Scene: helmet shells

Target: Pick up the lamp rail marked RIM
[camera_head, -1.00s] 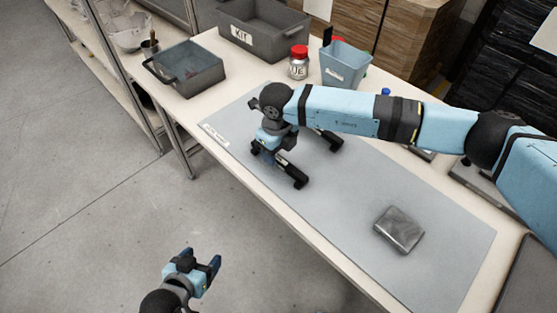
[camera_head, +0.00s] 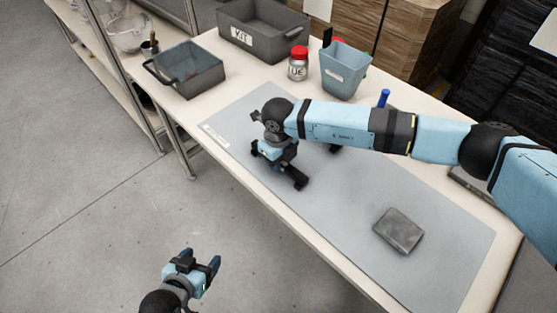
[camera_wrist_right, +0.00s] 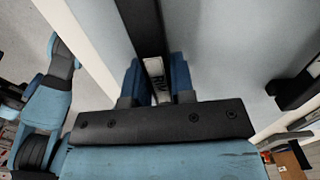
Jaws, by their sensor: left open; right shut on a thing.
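My right gripper (camera_head: 277,163) is low over the grey mat near its front left edge. In the right wrist view its blue fingers (camera_wrist_right: 155,85) are shut on both sides of a black lamp rail (camera_wrist_right: 143,25). The rail carries a white label whose lettering is partly hidden and hard to read. In the head view a dark end of the rail (camera_head: 292,179) sticks out below the gripper; I cannot tell whether it touches the mat. Another black piece (camera_head: 335,149) shows partly under my forearm. My left gripper (camera_head: 200,266) is open and empty over the floor.
A dark grey block (camera_head: 399,230) lies on the mat (camera_head: 440,270). Behind stand a grey bin (camera_head: 188,72), a KIT crate (camera_head: 262,30), a red-lidded jar (camera_head: 298,65) and a blue-grey bin (camera_head: 345,72). The mat between gripper and block is clear.

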